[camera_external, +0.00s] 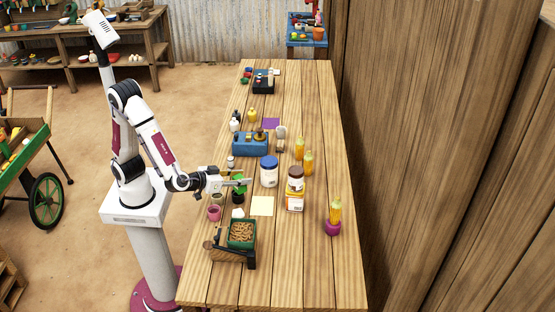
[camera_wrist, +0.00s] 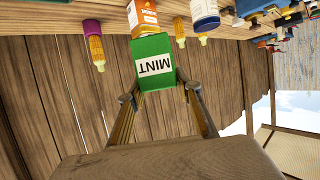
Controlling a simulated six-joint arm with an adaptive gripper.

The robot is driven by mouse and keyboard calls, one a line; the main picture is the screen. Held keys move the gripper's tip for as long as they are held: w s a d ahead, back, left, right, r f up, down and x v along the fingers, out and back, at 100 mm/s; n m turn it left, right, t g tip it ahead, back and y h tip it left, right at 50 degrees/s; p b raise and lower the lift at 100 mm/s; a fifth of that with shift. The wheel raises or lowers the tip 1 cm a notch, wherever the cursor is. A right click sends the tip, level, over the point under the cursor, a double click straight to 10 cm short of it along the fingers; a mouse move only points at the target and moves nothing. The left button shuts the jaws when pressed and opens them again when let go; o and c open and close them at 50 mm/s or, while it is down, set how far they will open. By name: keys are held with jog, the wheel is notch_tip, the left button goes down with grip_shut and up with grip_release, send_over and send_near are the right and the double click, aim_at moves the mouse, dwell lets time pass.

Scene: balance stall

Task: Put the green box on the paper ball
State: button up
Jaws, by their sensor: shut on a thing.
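The green box (camera_wrist: 153,62), with a white label reading MINT, is between the fingers of my gripper (camera_wrist: 160,91) in the wrist view. My gripper is shut on it and holds it up above the table. In the external view the green box (camera_external: 239,188) shows at the end of my gripper (camera_external: 238,182), over the near left part of the table. A small white lump that looks like the paper ball (camera_external: 237,213) lies on the table just below the box in the picture. The paper ball cannot be made out in the wrist view.
A green-lined crate (camera_external: 241,245) stands in front of the paper ball, and a pink cup (camera_external: 214,212) to its left. A pale yellow sheet (camera_external: 262,206) lies to its right.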

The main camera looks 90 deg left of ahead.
jog(key=s+a+n+y, duration=0.1)
jog(key=s+a, duration=0.1)
jog(key=a, duration=0.2)
jog(key=g, duration=0.1)
send_over(239, 209)
jog(key=shift+f, duration=2.45)
jog(key=shift+f, duration=2.9)
jog(key=shift+f, duration=2.1)
jog(key=shift+f, duration=0.1)
